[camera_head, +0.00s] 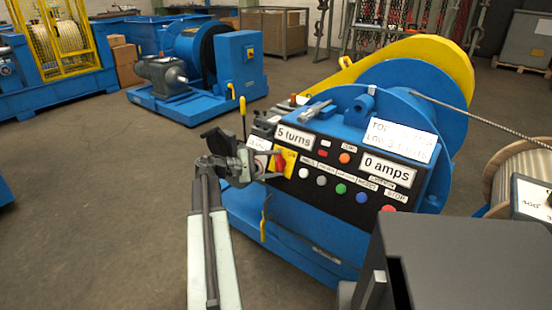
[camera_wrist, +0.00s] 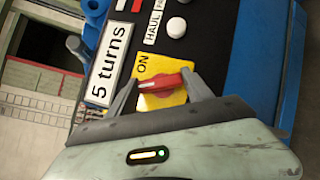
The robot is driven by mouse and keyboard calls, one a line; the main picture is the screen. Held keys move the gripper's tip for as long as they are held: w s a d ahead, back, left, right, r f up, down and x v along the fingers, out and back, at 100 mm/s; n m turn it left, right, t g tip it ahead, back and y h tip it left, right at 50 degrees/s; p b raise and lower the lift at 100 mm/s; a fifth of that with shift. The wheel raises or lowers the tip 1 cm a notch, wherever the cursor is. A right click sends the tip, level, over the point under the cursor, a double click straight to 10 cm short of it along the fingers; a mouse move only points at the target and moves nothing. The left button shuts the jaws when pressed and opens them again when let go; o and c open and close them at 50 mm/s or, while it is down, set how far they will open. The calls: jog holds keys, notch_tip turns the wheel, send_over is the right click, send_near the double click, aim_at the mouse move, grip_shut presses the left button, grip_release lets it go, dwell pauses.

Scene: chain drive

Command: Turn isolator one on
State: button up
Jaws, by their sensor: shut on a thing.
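The isolator is a red rotary handle (camera_wrist: 160,84) on a yellow plate (camera_wrist: 150,66) marked ON, at the left end of the black control panel. In the wrist view my gripper (camera_wrist: 160,88) has one finger on each side of the handle and is shut on it. The handle lies crosswise between the fingers, a little tilted in the picture. In the head view my gripper (camera_head: 262,166) is at the panel's left end, and the isolator (camera_head: 282,162) is partly hidden by it. I cannot tell whether any other isolator is near.
The panel (camera_head: 335,178) carries several coloured buttons and signs reading "5 turns" (camera_head: 294,138) and "0 amps" (camera_head: 387,170). A yellow-handled lever (camera_head: 243,108) stands close behind my gripper. A grey box (camera_head: 450,250) fills the front right. Open floor (camera_head: 95,200) lies at left.

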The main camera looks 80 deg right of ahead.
jog(key=m+y+p, duration=0.1)
jog(key=m+p, duration=0.1)
jog(key=r+m+t+y+p, duration=0.1)
jog(key=m+p, duration=0.1)
jog(key=m+t+y+p, duration=0.1)
jog(key=m+p, duration=0.2)
jog(key=p, duration=0.1)
jog(key=shift+r+t+y, duration=0.1)
jog(key=shift+t+y, duration=0.2)
jog(key=shift+t, duration=0.1)
jog(key=m+t+p, duration=0.1)
jog(key=m+p, duration=0.2)
jog(key=shift+s+t+y, duration=0.1)
jog(key=shift+t+y, duration=0.2)
jog(key=shift+t, duration=0.1)
jog(key=shift+s+m+t+p, duration=0.1)
jog(key=shift+m+t+p, duration=0.8)
jog(key=shift+m+p, duration=0.45)
jog(key=shift+d, duration=0.1)
jog(key=o, duration=1.4)
jog(key=shift+c, duration=0.2)
